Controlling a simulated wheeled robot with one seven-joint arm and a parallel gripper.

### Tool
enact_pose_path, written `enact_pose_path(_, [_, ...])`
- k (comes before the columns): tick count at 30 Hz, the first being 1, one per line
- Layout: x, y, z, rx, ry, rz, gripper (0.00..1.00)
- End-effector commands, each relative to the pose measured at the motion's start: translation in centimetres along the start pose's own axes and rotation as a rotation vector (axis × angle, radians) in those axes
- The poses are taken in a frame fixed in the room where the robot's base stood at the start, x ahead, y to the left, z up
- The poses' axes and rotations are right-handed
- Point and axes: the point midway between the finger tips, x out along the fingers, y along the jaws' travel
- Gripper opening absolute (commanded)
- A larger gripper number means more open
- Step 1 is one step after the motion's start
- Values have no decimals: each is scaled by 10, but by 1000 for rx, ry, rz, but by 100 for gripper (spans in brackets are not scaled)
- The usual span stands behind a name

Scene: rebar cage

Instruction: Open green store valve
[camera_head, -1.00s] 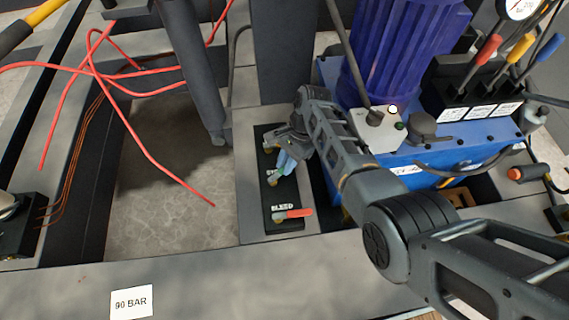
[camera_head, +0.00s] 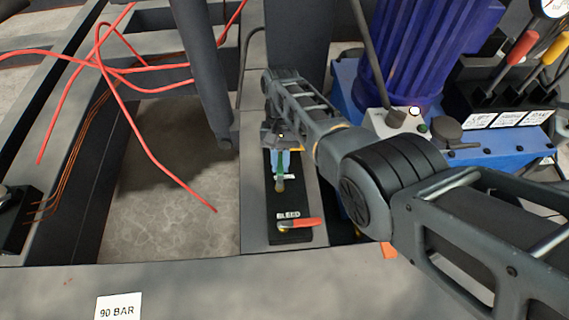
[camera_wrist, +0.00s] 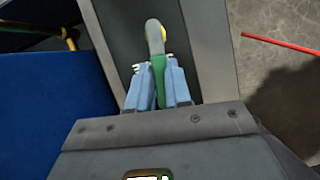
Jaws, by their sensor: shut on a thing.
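The green store valve lever (camera_wrist: 158,72) sits between my gripper's two blue fingers (camera_wrist: 158,88) in the wrist view, its grey pivot end sticking out past the tips. My gripper is shut on it. In the head view, my gripper (camera_head: 281,162) points down the picture over the black valve block (camera_head: 291,202), with a sliver of the green lever (camera_head: 280,171) between the fingers. The lever lies roughly along the block's length. My wrist hides the upper part of the block and most of the store label.
The red bleed lever (camera_head: 301,223) lies crosswise at the block's near end. A blue tank with a motor (camera_head: 425,50) stands to the right, close to my arm. Red hoses (camera_head: 140,135) hang left over an open gap. A 90 BAR card (camera_head: 118,308) lies in front.

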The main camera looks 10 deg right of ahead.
Motion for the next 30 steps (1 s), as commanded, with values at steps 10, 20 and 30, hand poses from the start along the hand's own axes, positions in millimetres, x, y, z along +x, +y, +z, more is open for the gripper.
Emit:
enact_pose_path(10, [1,-6,0,-115,1,49,0])
enact_pose_path(20, [1,-7,1,-133,1,55,0])
enact_pose_path(30, [1,-7,1,-132,1,54,32])
